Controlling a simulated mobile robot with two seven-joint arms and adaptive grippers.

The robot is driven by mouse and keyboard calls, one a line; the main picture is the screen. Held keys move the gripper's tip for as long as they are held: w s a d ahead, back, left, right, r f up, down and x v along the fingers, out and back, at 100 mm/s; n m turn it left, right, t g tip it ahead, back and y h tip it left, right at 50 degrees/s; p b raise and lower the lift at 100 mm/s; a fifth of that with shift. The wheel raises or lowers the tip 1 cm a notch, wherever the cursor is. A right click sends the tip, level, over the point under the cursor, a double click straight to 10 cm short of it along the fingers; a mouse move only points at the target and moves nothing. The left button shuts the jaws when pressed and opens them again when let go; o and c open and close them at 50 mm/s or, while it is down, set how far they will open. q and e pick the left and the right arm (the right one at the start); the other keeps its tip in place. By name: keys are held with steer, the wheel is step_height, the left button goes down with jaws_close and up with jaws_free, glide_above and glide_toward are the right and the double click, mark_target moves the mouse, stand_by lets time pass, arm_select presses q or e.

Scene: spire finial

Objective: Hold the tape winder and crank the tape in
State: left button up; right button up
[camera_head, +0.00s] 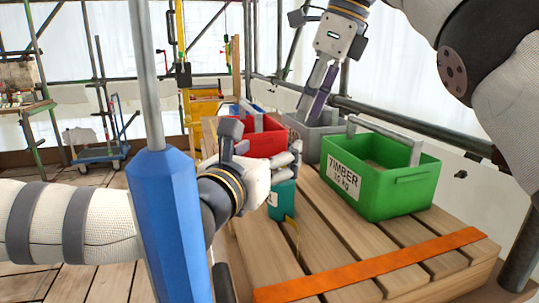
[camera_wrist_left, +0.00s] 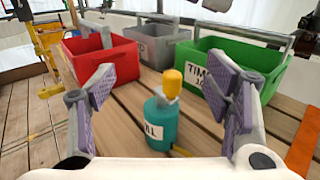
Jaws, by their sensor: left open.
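A teal bottle (camera_wrist_left: 160,122) with a yellow cap (camera_wrist_left: 172,82) and a partly readable white label stands upright on the slatted wooden top. A thin yellow piece (camera_wrist_left: 181,151) shows at its foot. In the head view the bottle (camera_head: 282,200) is partly hidden by my left gripper (camera_head: 265,148). In the left wrist view my left gripper (camera_wrist_left: 163,100) is open, its purple-padded fingers on either side of the bottle's view, with nothing held. My right gripper (camera_head: 314,100) points down by the grey crate; its finger gap is unclear. I cannot make out a tape winder for certain.
Red (camera_head: 262,138), grey (camera_head: 308,138) and green (camera_head: 378,192) handled crates stand on the wooden top (camera_head: 325,235). The green one reads TIMBER. An orange strip (camera_head: 370,265) crosses the near edge. A blue-sleeved pole (camera_head: 168,215) stands before my left arm.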

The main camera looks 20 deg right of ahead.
mark_target(281, 197)
arm_select(q)
step_height(281, 197, down, 8)
steer(key=shift+r, duration=0.15)
steer(key=x, duration=0.7)
steer(key=shift+w+d, duration=0.15)
steer(key=shift+w, duration=0.05)
steer(key=c, duration=1.4)
steer(key=shift+o, duration=0.2)
